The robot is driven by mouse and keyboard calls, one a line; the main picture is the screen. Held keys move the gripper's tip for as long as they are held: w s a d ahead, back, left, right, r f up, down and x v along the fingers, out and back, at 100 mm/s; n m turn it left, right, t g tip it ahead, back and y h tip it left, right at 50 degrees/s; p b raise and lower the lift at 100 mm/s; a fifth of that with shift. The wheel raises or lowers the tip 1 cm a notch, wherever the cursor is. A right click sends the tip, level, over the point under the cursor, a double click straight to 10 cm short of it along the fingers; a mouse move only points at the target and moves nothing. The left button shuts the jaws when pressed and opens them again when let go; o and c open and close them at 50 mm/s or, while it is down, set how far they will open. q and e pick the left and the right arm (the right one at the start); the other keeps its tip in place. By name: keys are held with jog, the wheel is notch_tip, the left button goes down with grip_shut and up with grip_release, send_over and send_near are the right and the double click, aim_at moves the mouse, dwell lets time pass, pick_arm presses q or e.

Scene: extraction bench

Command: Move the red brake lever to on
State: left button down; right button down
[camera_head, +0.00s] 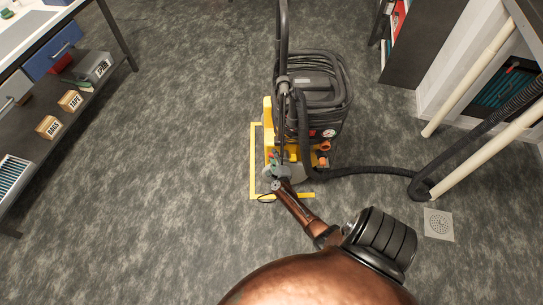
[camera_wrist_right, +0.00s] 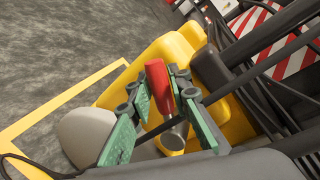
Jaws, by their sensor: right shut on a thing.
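The red brake lever (camera_wrist_right: 157,80) shows in the right wrist view, with a red grip and a silver metal end (camera_wrist_right: 174,136) below it. It stands in front of the yellow body of the machine (camera_wrist_right: 178,52). My right gripper (camera_wrist_right: 160,93) has its green-padded fingers on both sides of the red grip and is shut on it. In the head view my right gripper (camera_head: 277,172) is at the low front of the black and yellow vacuum machine (camera_head: 318,100). The lever is too small to make out there. My left gripper is not in view.
A yellow floor outline (camera_head: 253,150) runs around the machine. A black hose (camera_head: 370,171) leads right to pale pipes (camera_head: 490,150). A floor drain (camera_head: 439,224) lies at right. A bench with boxes (camera_head: 70,100) stands at left; the floor between is clear.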

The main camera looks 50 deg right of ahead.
jog(key=shift+w+r, duration=0.15)
jog(key=c, duration=1.8)
grip_release()
jog(key=shift+o, duration=0.2)
jog(key=shift+s+f, duration=0.2)
jog(key=shift+s+a, duration=0.2)
jog(key=shift+a, duration=0.05)
jog(key=v, duration=0.6)
jog(key=shift+s+a+r, duration=0.15)
jog(key=shift+s+r, duration=0.1)
jog(key=shift+s, duration=0.05)
